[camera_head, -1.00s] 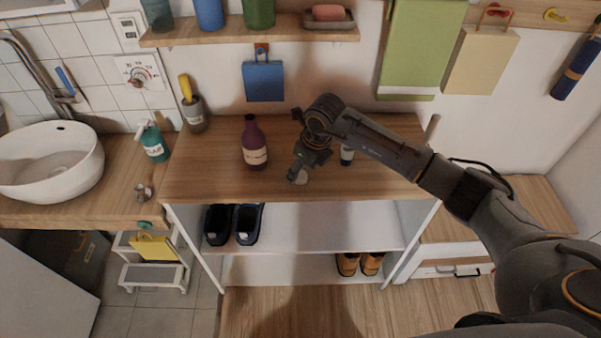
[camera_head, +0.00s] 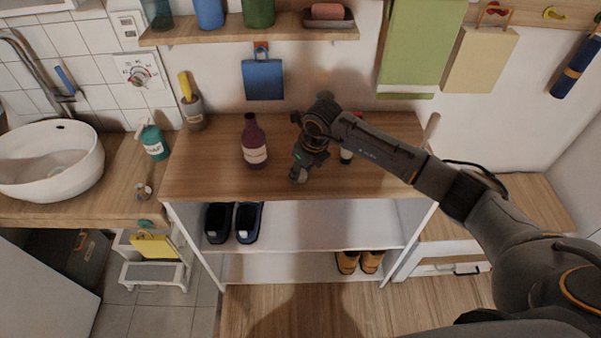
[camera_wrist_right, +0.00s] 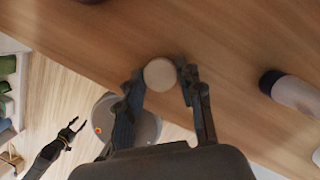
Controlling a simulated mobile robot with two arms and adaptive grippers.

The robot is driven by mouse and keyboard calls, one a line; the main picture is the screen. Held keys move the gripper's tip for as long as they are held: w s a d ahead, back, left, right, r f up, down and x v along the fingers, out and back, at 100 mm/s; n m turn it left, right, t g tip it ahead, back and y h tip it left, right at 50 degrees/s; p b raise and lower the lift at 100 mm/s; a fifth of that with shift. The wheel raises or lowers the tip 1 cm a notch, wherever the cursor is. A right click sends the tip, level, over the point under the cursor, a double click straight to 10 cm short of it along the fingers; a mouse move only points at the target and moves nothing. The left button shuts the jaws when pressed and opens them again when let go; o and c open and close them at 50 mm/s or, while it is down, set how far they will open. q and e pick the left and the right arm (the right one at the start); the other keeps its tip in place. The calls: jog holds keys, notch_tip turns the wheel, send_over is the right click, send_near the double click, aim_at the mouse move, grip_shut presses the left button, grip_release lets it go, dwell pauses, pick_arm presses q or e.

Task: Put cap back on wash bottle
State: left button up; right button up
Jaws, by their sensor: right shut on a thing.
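The purple wash bottle (camera_head: 254,142), with a pale label, stands upright on the wooden shelf top. No cap shows on its neck. My right gripper (camera_head: 299,174) is to the right of the bottle and apart from it, over the shelf top's front part. In the right wrist view its fingers (camera_wrist_right: 160,82) are shut on the round, pale beige cap (camera_wrist_right: 160,73). I cannot tell whether the cap clears the wood. My left gripper (camera_wrist_right: 74,130) shows only in the right wrist view, low at the left, with its fingers apart and empty.
A small white bottle (camera_head: 346,156) stands behind my right forearm; a white bottle with a dark top (camera_wrist_right: 292,93) shows in the wrist view. A grey holder (camera_head: 195,115) stands at the back left. The wood between purple bottle and gripper is clear.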

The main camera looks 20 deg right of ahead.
jog(key=shift+r+b, duration=0.35)
jog(key=shift+r, duration=0.2)
notch_tip(320, 180, up, 2)
jog(key=shift+a+r+b, duration=0.1)
jog(key=shift+r+b, duration=0.1)
jog(key=shift+b, duration=0.3)
jog(key=s+a+r+b, duration=0.3)
jog(key=s+a+r, duration=0.3)
jog(key=s+r, duration=0.3)
jog(key=s, duration=0.3)
jog(key=shift+a+r, duration=0.3)
jog(key=shift+a, duration=0.1)
jog(key=shift+s, duration=0.1)
